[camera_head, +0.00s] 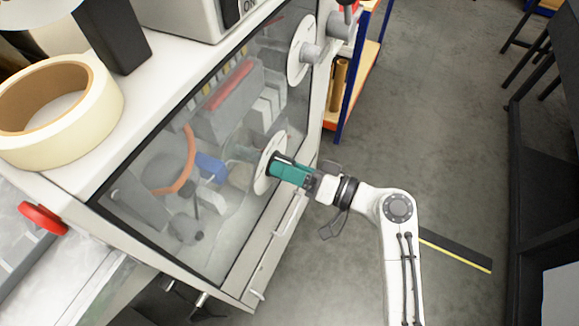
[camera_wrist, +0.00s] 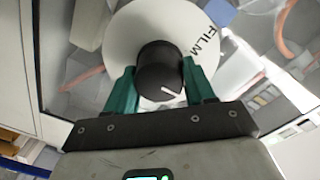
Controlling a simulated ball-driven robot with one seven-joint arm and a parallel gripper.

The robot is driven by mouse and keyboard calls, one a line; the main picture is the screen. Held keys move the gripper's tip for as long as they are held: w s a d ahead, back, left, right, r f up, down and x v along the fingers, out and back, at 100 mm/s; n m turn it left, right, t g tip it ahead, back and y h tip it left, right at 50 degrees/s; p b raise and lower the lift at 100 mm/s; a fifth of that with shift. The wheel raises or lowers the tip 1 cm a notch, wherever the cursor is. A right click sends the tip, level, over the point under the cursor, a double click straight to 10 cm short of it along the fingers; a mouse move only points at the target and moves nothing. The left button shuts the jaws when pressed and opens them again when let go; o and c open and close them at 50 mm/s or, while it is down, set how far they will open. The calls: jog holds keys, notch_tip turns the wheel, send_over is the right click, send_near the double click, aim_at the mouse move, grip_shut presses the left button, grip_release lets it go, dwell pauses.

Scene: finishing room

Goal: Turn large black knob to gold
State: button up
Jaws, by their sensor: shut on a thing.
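The large black knob (camera_wrist: 159,72) sits between the two teal fingers of my gripper (camera_wrist: 161,85) in the wrist view. My gripper is shut on it. A white pointer line on the knob's face points to the lower right. Behind the knob is a round white dial plate (camera_wrist: 134,24), with the word "FILM" readable at its upper right. No gold marking is visible; part of the plate is hidden by the knob and fingers. In the head view my gripper (camera_head: 278,168) reaches the lower white dial plate (camera_head: 265,160) on the cabinet front, and its fingers mostly hide the knob.
The cabinet has a clear window (camera_head: 150,200) with tools inside. A second white plate with a grey knob (camera_head: 311,53) is farther up its front. A bar handle (camera_head: 290,212) runs below my gripper. A tape roll (camera_head: 60,110) lies on top. Open floor lies to the right.

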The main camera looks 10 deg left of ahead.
jog(key=o, duration=1)
jog(key=shift+o, duration=0.2)
jog(key=b+v, duration=0.2)
jog(key=v, duration=0.8)
jog(key=shift+d, duration=0.4)
jog(key=shift+s+f, duration=0.1)
jog(key=shift+s, duration=0.05)
jog(key=s+d+f+m+g+h, duration=0.3)
jog(key=s+d+f+h, duration=0.85)
jog(key=s+f, duration=0.35)
jog(key=s+d+f+m+g+h, duration=0.1)
jog(key=s+d+g+h, duration=0.1)
jog(key=s+d+h, duration=0.3)
jog(key=s+d, duration=0.2)
jog(key=d, duration=0.2)
jog(key=shift+s+f, duration=0.15)
jog(key=shift+s, duration=0.15)
